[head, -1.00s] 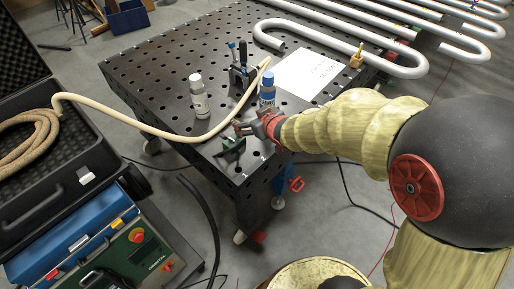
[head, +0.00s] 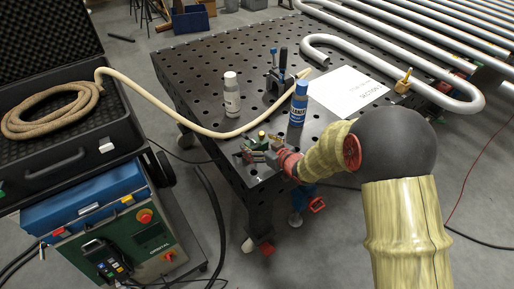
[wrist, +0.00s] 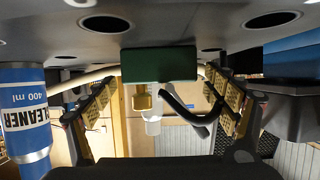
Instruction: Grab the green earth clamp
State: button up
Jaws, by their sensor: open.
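The green earth clamp (head: 262,136) is on the near corner of the dark perforated table (head: 190,62), partly hidden by my gripper in the head view. In the wrist view the clamp (wrist: 160,64) shows as a green block with a brass-coloured part and a black cable beside it. My gripper (head: 256,154) is right at the clamp, low over the table corner. In the wrist view its two padded fingers (wrist: 160,92) are spread apart, one on each side of the clamp. I cannot see either finger pressing on it.
A blue cleaner bottle (head: 299,104) stands close to my gripper, and it also shows in the wrist view (wrist: 25,110). A white-grey bottle (head: 232,97), a beige hose (head: 165,108), a clamp stand (head: 279,75) and a white sheet (head: 345,92) are farther back. Bent metal pipes (head: 400,60) lie at right.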

jog(key=shift+w+a+f, duration=0.2)
jog(key=shift+w+a, duration=0.15)
jog(key=shift+w, duration=0.25)
jog(key=shift+c, duration=0.3)
jog(key=c, duration=1.9)
jog(key=shift+r, duration=0.15)
jog(key=shift+c, duration=0.5)
jog(key=shift+r, duration=0.1)
